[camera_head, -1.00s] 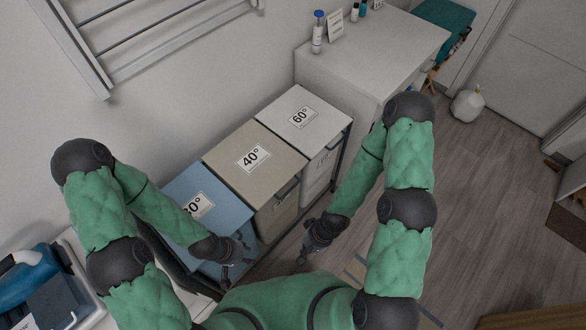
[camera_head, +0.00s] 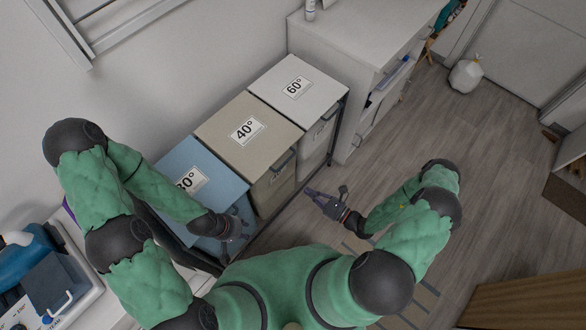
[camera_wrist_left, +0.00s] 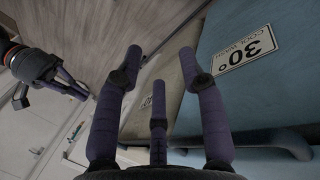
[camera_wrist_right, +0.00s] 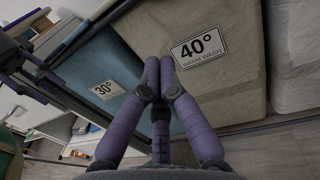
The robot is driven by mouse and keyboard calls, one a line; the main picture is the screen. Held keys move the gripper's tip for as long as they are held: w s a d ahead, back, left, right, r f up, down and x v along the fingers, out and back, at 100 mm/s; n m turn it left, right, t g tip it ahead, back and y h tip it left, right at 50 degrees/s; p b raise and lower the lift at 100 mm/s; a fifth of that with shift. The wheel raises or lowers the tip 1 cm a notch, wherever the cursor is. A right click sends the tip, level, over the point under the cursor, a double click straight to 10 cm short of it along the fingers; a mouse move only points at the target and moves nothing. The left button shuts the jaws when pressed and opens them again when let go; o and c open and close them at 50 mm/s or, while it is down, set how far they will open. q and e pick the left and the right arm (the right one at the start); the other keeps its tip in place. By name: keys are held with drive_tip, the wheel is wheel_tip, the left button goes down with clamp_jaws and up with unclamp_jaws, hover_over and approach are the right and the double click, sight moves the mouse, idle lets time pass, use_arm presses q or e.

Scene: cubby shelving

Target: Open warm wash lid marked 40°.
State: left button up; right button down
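The beige lid marked 40° (camera_head: 222,143) lies closed on the middle bin, with a dark handle (camera_head: 284,164) at its front edge. In the right wrist view the beige bin front (camera_wrist_right: 225,85) carries a 40° warm wash label. My right gripper (camera_head: 318,198) is in front of the bins and apart from them. Its fingertips (camera_wrist_right: 159,62) are together with nothing visible between them. My left gripper (camera_head: 243,227) is by the front of the blue 30° bin. Its fingers (camera_wrist_left: 160,60) are spread and empty; I cannot tell whether they touch the bin.
The blue 30° lid (camera_head: 170,180) and the white 60° lid (camera_head: 310,78) flank the beige one, both closed. A white cabinet (camera_head: 345,40) stands beyond the 60° bin. The wooden floor (camera_head: 440,115) to the right is mostly clear.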

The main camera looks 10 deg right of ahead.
drive_tip(key=w+a+r+m+t+h+b, duration=0.1)
drive_tip(key=w+a+r, duration=0.3)
drive_tip(key=w, duration=0.5)
drive_tip(key=shift+w+a, duration=0.2)
drive_tip(key=shift+a, duration=0.05)
idle(0.5)
